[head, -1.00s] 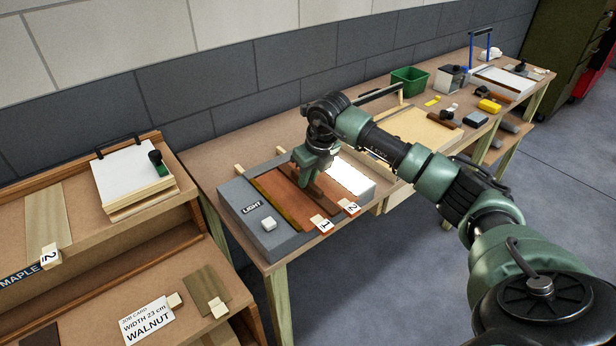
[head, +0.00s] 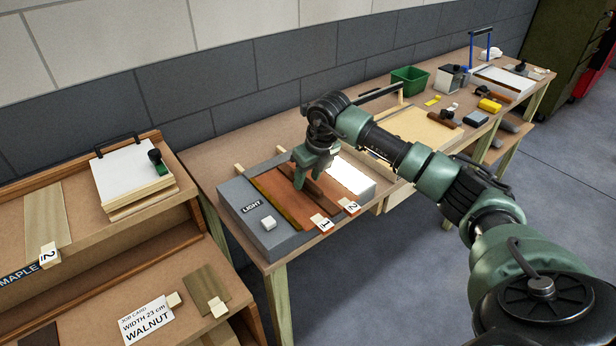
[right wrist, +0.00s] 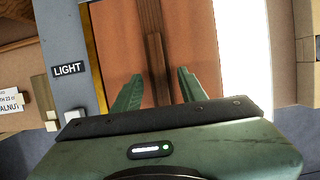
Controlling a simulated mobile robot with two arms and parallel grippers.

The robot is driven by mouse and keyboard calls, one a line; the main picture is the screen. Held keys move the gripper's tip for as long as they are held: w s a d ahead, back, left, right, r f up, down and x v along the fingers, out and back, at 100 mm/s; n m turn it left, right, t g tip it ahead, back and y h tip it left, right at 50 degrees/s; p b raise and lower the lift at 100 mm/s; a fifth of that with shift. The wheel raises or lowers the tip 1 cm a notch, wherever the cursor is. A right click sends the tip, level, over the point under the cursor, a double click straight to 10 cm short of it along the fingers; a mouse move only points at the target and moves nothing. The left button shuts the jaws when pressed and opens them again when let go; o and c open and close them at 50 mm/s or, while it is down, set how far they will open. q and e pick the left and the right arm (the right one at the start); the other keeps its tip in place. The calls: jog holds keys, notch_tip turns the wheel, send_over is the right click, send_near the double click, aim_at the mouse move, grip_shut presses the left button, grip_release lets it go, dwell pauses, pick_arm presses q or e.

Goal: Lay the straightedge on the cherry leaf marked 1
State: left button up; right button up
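The straightedge is a dark brown wooden bar with a raised grip (right wrist: 156,60); it also shows in the head view (head: 325,196). It lies lengthwise on the reddish cherry leaves, near the line between the leaf with tag 1 (head: 281,203) and the leaf with tag 2 (head: 341,197). Which leaf bears its edges I cannot tell. My right gripper (right wrist: 160,82) is open above the leaves, its fingers apart on either side of the grip, with gaps showing. It also shows in the head view (head: 308,176). My left gripper is not in view.
The leaves lie on the grey light box (head: 238,206), whose lit panel (head: 350,176) shows at right. A white block (head: 268,223) sits on its left side. A green bin (head: 409,80) and several tools stand farther along the bench. A rack (head: 85,250) stands at left.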

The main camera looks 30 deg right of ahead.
aim_at(314, 186)
jog(key=b+v, duration=0.2)
jog(key=v, duration=0.6)
jog(key=shift+f, duration=0.15)
dwell(0.4)
